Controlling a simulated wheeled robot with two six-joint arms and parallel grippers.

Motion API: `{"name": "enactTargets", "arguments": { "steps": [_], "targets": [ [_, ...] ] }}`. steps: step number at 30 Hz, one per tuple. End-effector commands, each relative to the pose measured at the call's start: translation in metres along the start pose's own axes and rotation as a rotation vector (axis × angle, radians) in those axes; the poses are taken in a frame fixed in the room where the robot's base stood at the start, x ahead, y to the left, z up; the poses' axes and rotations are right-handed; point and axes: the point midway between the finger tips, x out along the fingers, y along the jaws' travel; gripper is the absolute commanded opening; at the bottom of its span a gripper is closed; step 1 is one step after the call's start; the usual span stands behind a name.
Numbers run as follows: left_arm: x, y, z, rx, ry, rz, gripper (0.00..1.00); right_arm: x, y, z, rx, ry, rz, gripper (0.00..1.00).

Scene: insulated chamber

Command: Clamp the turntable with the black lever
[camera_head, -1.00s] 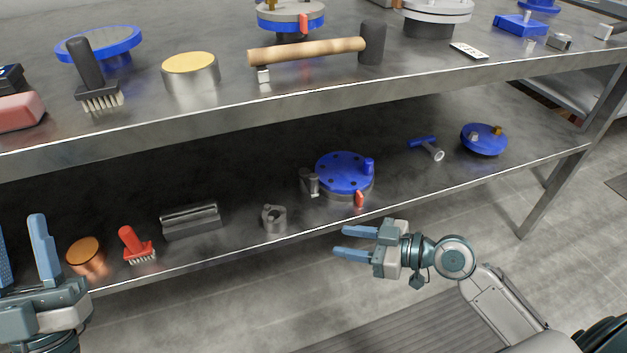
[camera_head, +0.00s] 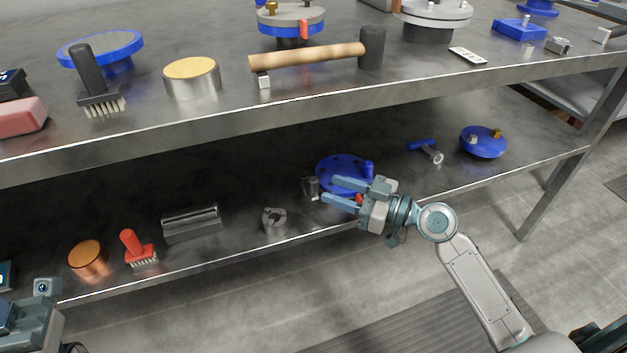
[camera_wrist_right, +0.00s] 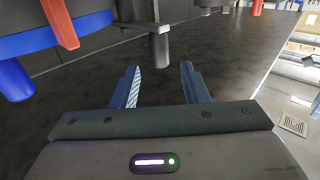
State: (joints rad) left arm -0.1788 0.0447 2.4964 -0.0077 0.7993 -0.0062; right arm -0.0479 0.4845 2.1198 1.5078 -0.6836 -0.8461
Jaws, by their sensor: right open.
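A turntable with a blue round top (camera_head: 338,164) stands on the lower shelf, partly hidden behind my right gripper. Its red lever (camera_head: 359,198) shows at the front, and larger in the right wrist view (camera_wrist_right: 60,22). A dark grey-black lever piece (camera_head: 311,187) is at its left side. In the right wrist view a black part (camera_wrist_right: 137,12) with a grey cylindrical end (camera_wrist_right: 158,48) lies just beyond the fingertips. My right gripper (camera_head: 331,189) is open and empty, its fingers (camera_wrist_right: 160,72) pointing toward that cylinder without visible contact. Only part of my left wrist shows, at bottom left.
On the lower shelf (camera_head: 240,246), a grey ring-shaped part (camera_head: 274,221), a metal block (camera_head: 191,222), a red brush (camera_head: 138,248) and a copper cylinder (camera_head: 88,258) stand to the left. A blue-handled tool (camera_head: 424,148) and blue disc (camera_head: 483,142) are right. The upper shelf edge (camera_head: 300,106) overhangs.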

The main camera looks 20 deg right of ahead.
Motion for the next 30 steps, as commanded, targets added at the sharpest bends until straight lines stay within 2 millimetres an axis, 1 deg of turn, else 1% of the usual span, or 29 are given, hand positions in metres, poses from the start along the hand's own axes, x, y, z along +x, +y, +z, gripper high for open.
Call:
{"name": "enactTargets", "arguments": {
  "steps": [1,6,12,18,26,27,29,30],
  "targets": [
    [0.001,0.000,0.000,0.000,-0.001,0.001,0.36,0.007,0.000,-0.002,0.004,0.004,0.000,0.41],
    [0.001,0.000,0.000,-0.001,0.000,0.000,0.36,0.029,0.000,-0.001,0.002,0.004,0.000,0.41],
    [0.000,0.000,0.000,-0.001,0.000,0.000,0.36,0.050,0.000,0.000,0.002,0.002,0.001,0.41],
    [0.000,0.000,0.000,-0.001,-0.001,0.001,0.36,0.059,0.000,0.000,0.001,-0.001,0.000,0.41],
    [0.000,0.000,0.000,0.000,-0.002,0.001,0.36,0.060,0.000,0.001,0.001,-0.002,0.000,0.41],
    [0.000,0.000,0.000,0.000,-0.002,0.001,0.36,0.060,0.000,0.001,0.001,-0.002,0.000,0.37],
    [0.000,0.000,0.000,0.000,-0.002,0.001,0.36,0.060,0.000,0.001,0.001,-0.002,0.000,0.25],
    [0.000,0.000,0.000,0.000,-0.002,0.001,0.36,0.060,0.000,0.001,0.001,-0.002,0.000,0.17]
  ]
}}
